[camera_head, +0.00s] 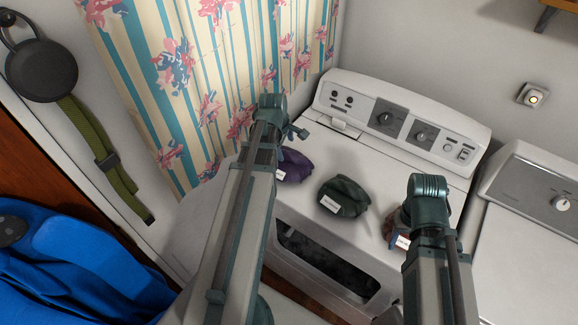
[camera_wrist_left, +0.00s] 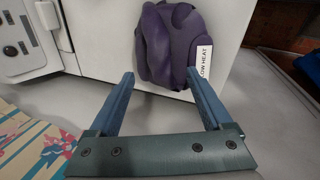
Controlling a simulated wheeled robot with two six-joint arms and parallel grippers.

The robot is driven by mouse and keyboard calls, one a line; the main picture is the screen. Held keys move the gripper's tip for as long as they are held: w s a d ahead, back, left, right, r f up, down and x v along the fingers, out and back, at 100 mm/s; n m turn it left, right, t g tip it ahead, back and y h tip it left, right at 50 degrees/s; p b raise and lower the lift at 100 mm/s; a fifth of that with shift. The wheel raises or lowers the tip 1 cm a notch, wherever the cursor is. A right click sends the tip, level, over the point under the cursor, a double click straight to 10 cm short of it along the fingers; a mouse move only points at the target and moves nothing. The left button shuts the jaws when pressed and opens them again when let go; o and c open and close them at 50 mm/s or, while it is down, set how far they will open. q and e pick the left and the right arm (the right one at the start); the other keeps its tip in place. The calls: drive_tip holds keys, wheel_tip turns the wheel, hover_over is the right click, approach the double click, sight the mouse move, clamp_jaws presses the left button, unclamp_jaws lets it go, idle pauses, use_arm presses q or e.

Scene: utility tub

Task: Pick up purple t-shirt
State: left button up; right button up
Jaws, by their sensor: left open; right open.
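The purple t-shirt (camera_head: 293,166) is a crumpled bundle on top of the white dryer, at its left end, partly hidden by my left arm. In the left wrist view the t-shirt (camera_wrist_left: 172,42) lies just beyond the fingertips, with a white "LOW HEAT" tag on it. My left gripper (camera_wrist_left: 158,83) is open and empty, its two fingers pointing at the shirt's lower edge. In the head view only the wrist end of my left arm shows above the shirt. My right arm is over the dryer's right side; its fingers are hidden.
A dark green bundle (camera_head: 343,197) with a tag lies on the dryer (camera_head: 400,165) right of the purple one. A reddish bundle (camera_head: 397,232) is partly behind my right arm. The control panel (camera_head: 403,122) rises behind; a striped curtain (camera_head: 195,75) hangs left.

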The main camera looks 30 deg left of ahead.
sight(288, 153)
use_arm(q)
drive_tip(key=b+x, duration=0.4)
drive_tip(key=shift+w+d+f, duration=0.15)
drive_tip(key=shift+f, duration=0.2)
use_arm(e)
wheel_tip(288, 153, down, 4)
drive_tip(key=shift+f, duration=0.25)
use_arm(q)
drive_tip(key=shift+r, duration=0.15)
use_arm(e)
drive_tip(key=shift+r, duration=0.15)
use_arm(q)
clamp_jaws()
